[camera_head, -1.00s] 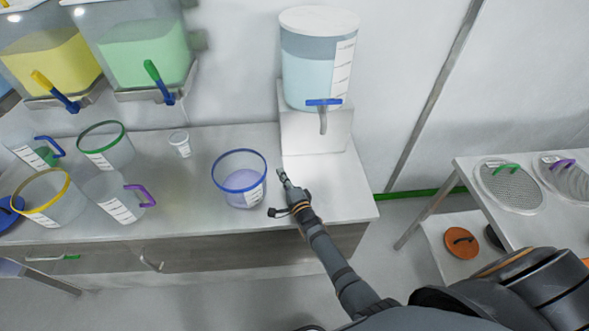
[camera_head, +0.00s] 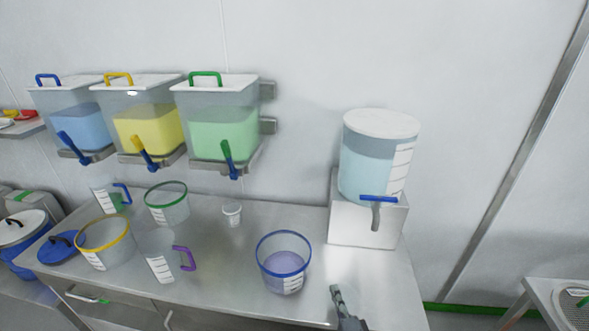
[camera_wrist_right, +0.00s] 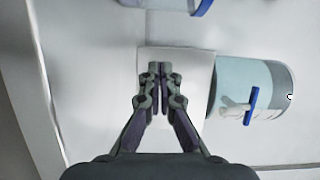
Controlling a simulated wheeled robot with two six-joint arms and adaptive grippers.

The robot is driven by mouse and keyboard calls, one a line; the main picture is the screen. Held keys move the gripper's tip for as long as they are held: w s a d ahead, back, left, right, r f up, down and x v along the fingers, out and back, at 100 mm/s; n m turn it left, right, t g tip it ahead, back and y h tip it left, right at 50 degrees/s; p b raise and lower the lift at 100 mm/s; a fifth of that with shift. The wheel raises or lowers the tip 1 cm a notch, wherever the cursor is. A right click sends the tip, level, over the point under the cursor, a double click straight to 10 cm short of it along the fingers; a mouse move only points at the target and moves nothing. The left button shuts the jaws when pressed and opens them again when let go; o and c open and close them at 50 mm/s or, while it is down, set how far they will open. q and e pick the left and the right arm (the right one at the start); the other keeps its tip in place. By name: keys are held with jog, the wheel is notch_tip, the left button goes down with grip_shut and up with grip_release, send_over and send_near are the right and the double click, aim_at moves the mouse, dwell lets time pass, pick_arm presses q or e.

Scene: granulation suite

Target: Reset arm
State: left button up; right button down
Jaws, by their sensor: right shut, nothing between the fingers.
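My right gripper (camera_head: 338,293) shows at the bottom of the head view, to the right of the blue-rimmed container (camera_head: 284,262) that holds a little pale purple liquid. It is over the front right of the steel counter and apart from the container. In the right wrist view the fingers of the same gripper (camera_wrist_right: 160,70) are together with nothing between them. The water dispenser (camera_head: 378,160) with a blue tap stands on a white block behind the gripper; it also shows in the wrist view (camera_wrist_right: 232,85). My left gripper is in neither view.
A yellow-rimmed container (camera_head: 104,240), a green-rimmed container (camera_head: 167,205), a purple-handled jug (camera_head: 160,258) and a small cup (camera_head: 232,214) stand on the counter (camera_head: 215,295). Three wall hoppers with taps hang above, including the green one (camera_head: 222,130). A table (camera_head: 545,300) stands at lower right.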

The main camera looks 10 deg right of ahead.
jog(key=d+n+g, duration=0.1)
jog(key=d+n+g+h, duration=0.1)
jog(key=d, duration=0.1)
jog(key=shift+s+d+f+n+h, duration=0.1)
jog(key=shift+s+d+n+h, duration=0.1)
jog(key=shift+d+n+h, duration=0.1)
jog(key=s+d+n+g, duration=0.1)
jog(key=s+n+g, duration=0.1)
jog(key=s+d+n+g+h, duration=0.1)
jog(key=d+n+g, duration=0.1)
jog(key=shift+s+d+n, duration=0.25)
jog(key=shift+s+n, duration=0.05)
jog(key=shift+s, duration=0.1)
jog(key=s+r+n+g, duration=0.3)
jog(key=s+n+g, duration=0.15)
jog(key=s, duration=0.35)
jog(key=s+r+n+g, duration=0.2)
jog(key=s+n+g, duration=0.2)
jog(key=s+n, duration=0.3)
jog(key=s+d+f+m, duration=0.1)
jog(key=s+f, duration=0.1)
jog(key=f, duration=1.1)
jog(key=s+d+f, duration=0.1)
jog(key=d+f, duration=0.1)
jog(key=f, duration=1.1)
jog(key=s+f+g, duration=0.2)
jog(key=s+f, duration=1.4)
jog(key=s, duration=0.3)
jog(key=shift+d+f, duration=0.35)
jog(key=shift+d, duration=0.1)
